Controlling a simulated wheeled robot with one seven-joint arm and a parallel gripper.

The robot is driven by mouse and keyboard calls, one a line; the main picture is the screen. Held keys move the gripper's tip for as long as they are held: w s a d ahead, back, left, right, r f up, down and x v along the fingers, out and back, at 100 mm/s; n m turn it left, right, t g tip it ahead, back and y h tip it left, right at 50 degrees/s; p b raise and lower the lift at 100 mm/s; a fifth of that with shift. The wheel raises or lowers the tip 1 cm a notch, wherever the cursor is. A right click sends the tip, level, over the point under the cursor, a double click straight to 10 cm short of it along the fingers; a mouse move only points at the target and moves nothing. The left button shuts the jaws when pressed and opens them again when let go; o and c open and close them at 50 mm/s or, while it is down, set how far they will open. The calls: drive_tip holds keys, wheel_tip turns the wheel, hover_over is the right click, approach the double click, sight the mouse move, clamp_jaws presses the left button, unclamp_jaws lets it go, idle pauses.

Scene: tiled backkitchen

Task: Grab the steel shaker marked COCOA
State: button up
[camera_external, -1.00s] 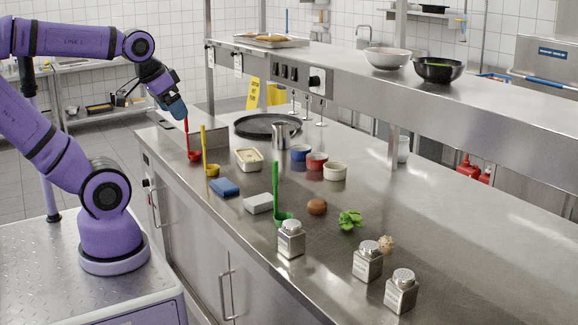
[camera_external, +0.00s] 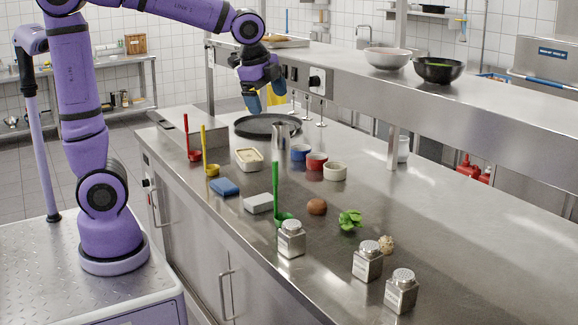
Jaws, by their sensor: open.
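Three square steel shakers with domed perforated tops stand upright at the near end of the steel counter (camera_external: 330,230). One shaker (camera_external: 291,240) is beside the green ladle. A middle shaker (camera_external: 367,263) is to its right, and a third shaker (camera_external: 401,293) is nearest the camera. Their markings cannot be read here, so I cannot tell which says COCOA. My gripper (camera_external: 265,98) is open with blue fingertips pointing down. It hangs empty above the round black tray (camera_external: 250,126), far behind the shakers.
Upright red (camera_external: 187,135), yellow (camera_external: 205,150) and green (camera_external: 276,190) ladles line the counter. A steel jug (camera_external: 281,137), small bowls, sponges, a brown ball (camera_external: 317,206), green leaves (camera_external: 349,219) and a crumbly ball (camera_external: 386,244) stand between. A raised steel shelf (camera_external: 440,95) overhangs the back.

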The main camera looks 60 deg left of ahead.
drive_tip(key=w+d+f+m+g, duration=0.1)
drive_tip(key=w+d+f+m, duration=0.4)
drive_tip(key=w+d+m, duration=0.45)
drive_tip(key=m+g, duration=0.2)
drive_tip(key=m, duration=1)
approach(403, 286)
drive_tip(key=w+a, duration=0.1)
drive_tip(key=w+a+f, duration=0.1)
drive_tip(key=shift+w+a, duration=0.15)
drive_tip(key=shift+w, duration=0.1)
drive_tip(key=shift+d+f+m, duration=0.2)
drive_tip(key=shift+f+m, duration=0.05)
drive_tip(key=shift+f, duration=0.3)
wheel_tip(403, 286, down, 10)
drive_tip(key=shift+s+f, duration=0.1)
drive_tip(key=shift+s, duration=0.05)
drive_tip(key=c, duration=1.2)
drive_tip(key=shift+r, duration=0.25)
